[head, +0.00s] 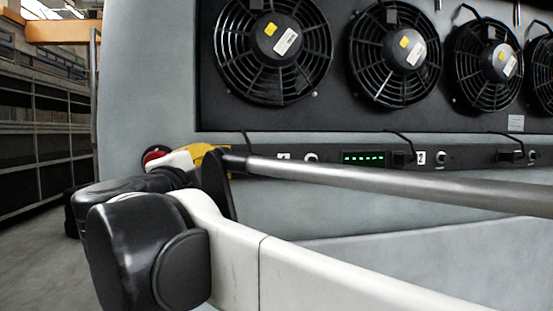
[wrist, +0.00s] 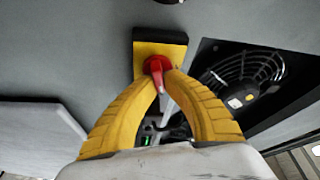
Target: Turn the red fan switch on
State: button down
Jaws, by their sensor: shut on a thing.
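The red fan switch (wrist: 157,66) shows in the wrist view on a yellow plate (wrist: 147,50) with a dark edge, fixed to a grey panel. Its red handle extends down the picture between my fingers. My gripper (wrist: 160,80) has two yellow ribbed fingers, with their tips closed in on both sides of the red handle. The fingertips partly hide the handle, so its exact angle is hard to tell. In the head view, my arm hides most of the gripper and switch area; a yellow patch (head: 204,152) shows at the panel's left end.
Several black fans (head: 274,50) are set in a dark panel above a control strip with green lights (head: 363,158). One fan shows in the wrist view (wrist: 243,82). A grey metal bar (head: 400,183) crosses the head view. Open floor (head: 45,250) lies at left.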

jog(key=shift+m+g+p, duration=0.45)
jog(key=shift+m+g, duration=0.15)
jog(key=shift+m, duration=1.1)
jog(key=c, duration=1.5)
grip_release()
jog(key=shift+w+f, duration=0.1)
jog(key=s, duration=0.5)
jog(key=s+a, duration=0.1)
jog(key=s, duration=0.1)
jog(key=shift+s, duration=0.2)
